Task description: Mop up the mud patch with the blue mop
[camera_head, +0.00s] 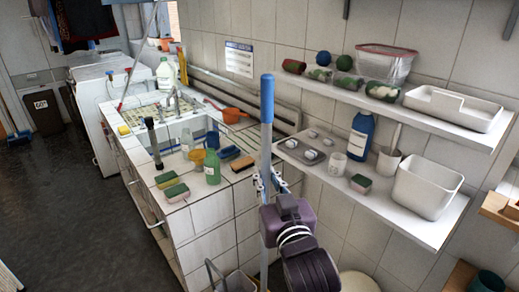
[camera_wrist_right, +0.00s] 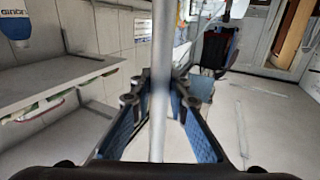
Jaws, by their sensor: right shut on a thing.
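A long pole with a blue grip (camera_head: 267,98) and a grey shaft (camera_head: 265,160) stands nearly upright in the head view. My right gripper (camera_head: 266,186) is shut around the shaft below the blue grip. The shaft (camera_wrist_right: 162,60) also runs between the blue-padded fingers of my right gripper (camera_wrist_right: 165,95) in the right wrist view. The pole's lower end is hidden behind my arm and below the picture, so no mop head shows. I see no mud patch in either view. My left gripper is not in view.
A tiled sink counter (camera_head: 215,200) with bottles and sponges stands left of the pole. Two wall shelves (camera_head: 440,215) with containers are close on the right. A bucket (camera_head: 235,283) is low beside the counter. The dark floor (camera_head: 70,210) at left is clear.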

